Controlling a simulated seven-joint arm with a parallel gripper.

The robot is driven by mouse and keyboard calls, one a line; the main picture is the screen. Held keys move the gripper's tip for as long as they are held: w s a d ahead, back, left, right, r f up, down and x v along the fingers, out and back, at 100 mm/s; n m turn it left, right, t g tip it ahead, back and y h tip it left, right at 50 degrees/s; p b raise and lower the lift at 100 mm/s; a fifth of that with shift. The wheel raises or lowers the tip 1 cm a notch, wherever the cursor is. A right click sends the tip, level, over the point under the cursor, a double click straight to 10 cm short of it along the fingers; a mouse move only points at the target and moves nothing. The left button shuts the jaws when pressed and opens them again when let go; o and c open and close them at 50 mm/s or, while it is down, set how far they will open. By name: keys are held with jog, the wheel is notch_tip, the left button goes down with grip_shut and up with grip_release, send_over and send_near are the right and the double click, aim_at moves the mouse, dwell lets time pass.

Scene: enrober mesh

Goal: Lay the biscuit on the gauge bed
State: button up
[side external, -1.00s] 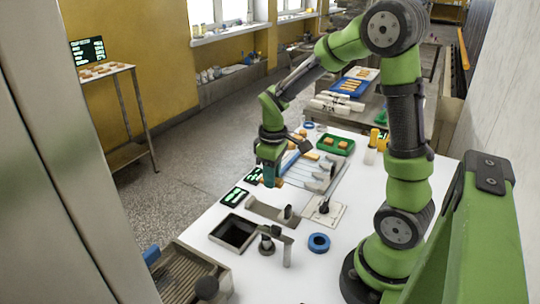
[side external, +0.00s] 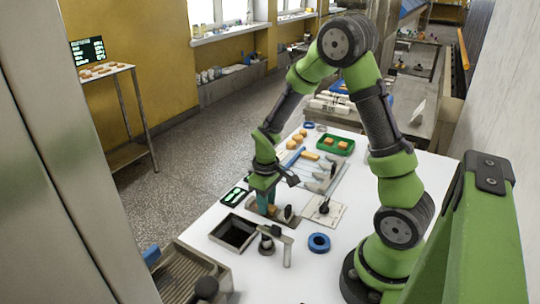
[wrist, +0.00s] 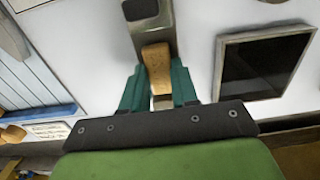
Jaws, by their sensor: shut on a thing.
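My gripper (side external: 267,208) points down and is shut on a biscuit. In the wrist view the golden-brown biscuit (wrist: 158,68) sits between the teal fingers (wrist: 158,95), its far end showing beyond them. A grey metal piece, which looks like the gauge bed (wrist: 155,35), lies in line with the biscuit and carries a dark block. In the side view this metal bed (side external: 280,222) is under and beside my fingertips, with a dark post at its right end. The biscuit is mostly hidden by the fingers there. I cannot tell whether it touches the bed.
A green tray (side external: 334,146) with biscuits and a blue-edged slatted rack stand farther back. White tabletop is clear around the ring.

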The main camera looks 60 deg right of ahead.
jog(key=shift+f, duration=0.1)
jog(key=o, duration=0.8)
notch_tip(320, 180, up, 12)
jog(key=s+a+r+m+t+y, duration=0.2)
jog(key=s+a+r+m+t, duration=0.2)
jog(key=s+a+r+t, duration=0.3)
jog(key=s+a+r, duration=0.3)
jog(key=a+r, duration=0.1)
jog(key=shift+a+r, duration=0.4)
